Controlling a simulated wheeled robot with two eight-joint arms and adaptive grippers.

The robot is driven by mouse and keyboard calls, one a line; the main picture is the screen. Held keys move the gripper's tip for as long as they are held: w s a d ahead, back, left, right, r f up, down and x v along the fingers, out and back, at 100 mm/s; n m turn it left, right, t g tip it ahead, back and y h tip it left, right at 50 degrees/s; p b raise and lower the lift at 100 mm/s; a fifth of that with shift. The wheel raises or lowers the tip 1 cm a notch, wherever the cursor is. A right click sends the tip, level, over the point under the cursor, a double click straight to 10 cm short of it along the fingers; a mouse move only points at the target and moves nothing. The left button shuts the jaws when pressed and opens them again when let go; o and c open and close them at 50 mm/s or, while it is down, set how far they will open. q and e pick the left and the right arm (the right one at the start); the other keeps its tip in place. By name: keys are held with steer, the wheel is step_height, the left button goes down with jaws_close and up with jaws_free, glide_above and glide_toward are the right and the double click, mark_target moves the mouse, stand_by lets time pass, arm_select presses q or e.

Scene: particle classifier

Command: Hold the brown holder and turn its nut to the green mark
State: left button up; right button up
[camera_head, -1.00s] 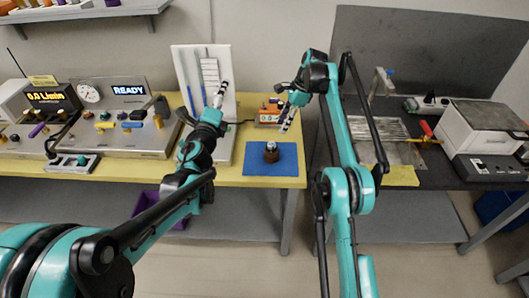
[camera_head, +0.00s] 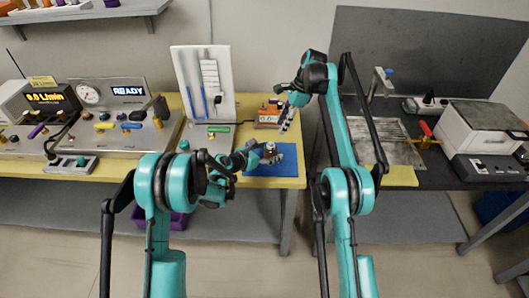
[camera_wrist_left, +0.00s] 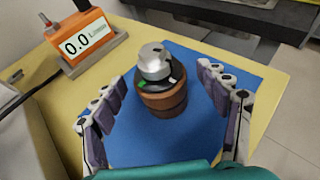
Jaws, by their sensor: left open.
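The brown holder (camera_wrist_left: 163,102) stands upright on the blue mat (camera_wrist_left: 205,50). It carries a silver nut (camera_wrist_left: 153,60) on a dark collar, with a small green mark (camera_wrist_left: 142,84) at the collar's left and a white mark in front. My left gripper (camera_wrist_left: 163,78) is open, with one finger on each side of the holder; clear gaps show beside it. In the head view, my left gripper (camera_head: 268,157) is low at the mat and partly covers the holder. My right gripper (camera_head: 287,122) hangs above the table behind the mat; whether its fingers are apart is unclear.
An orange meter reading 0.0 (camera_wrist_left: 82,42) stands behind and left of the mat. A white panel with blue tubes (camera_head: 203,85) stands further left. The yellow table's (camera_head: 290,183) front edge is close to the mat. A dark bench (camera_head: 440,170) is at right.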

mark_target(276, 148)
arm_select(q)
steer(key=x, duration=0.5)
jaws_close()
stand_by(0.5)
stand_by(0.4)
stand_by(0.4)
steer(key=shift+c, duration=0.2)
jaws_free()
